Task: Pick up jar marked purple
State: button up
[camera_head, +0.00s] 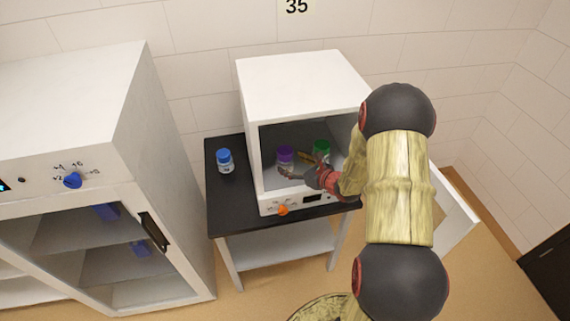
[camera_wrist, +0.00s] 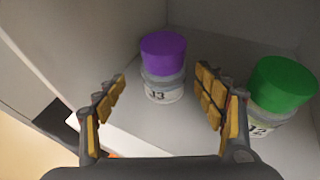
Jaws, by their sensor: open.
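The purple-lidded jar (camera_head: 286,154) stands upright inside the open white oven-like box, toward its left side. In the wrist view the purple-lidded jar (camera_wrist: 163,66) shows a white label that seems to read 13. My gripper (camera_head: 297,165) reaches into the box from the right. In the wrist view my gripper (camera_wrist: 162,92) is open and empty, with yellow-padded fingers to the left and right of the jar's line. The jar appears beyond the fingertips, not clasped. A green-lidded jar (camera_wrist: 281,85) stands to the right, outside the right finger, and also shows in the head view (camera_head: 321,148).
The white box (camera_head: 305,75) has side walls and a roof close around my gripper; its door (camera_head: 455,215) hangs open at right. A blue-lidded jar (camera_head: 224,161) stands on the black tabletop (camera_head: 228,205) left of the box. A larger white cabinet (camera_head: 75,110) is further left.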

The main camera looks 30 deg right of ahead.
aim_at(290, 163)
jog(key=x, duration=0.3)
jog(key=b+x, duration=0.1)
jog(key=x, duration=0.1)
jog(key=shift+d+f, duration=0.3)
jog(key=shift+f, duration=0.15)
jog(key=shift+w+a, duration=0.1)
jog(key=shift+w, duration=0.4)
jog(key=shift+c, duration=0.9)
jog(key=c, duration=1.1)
jog(key=shift+r, duration=0.1)
jog(key=shift+c, duration=0.4)
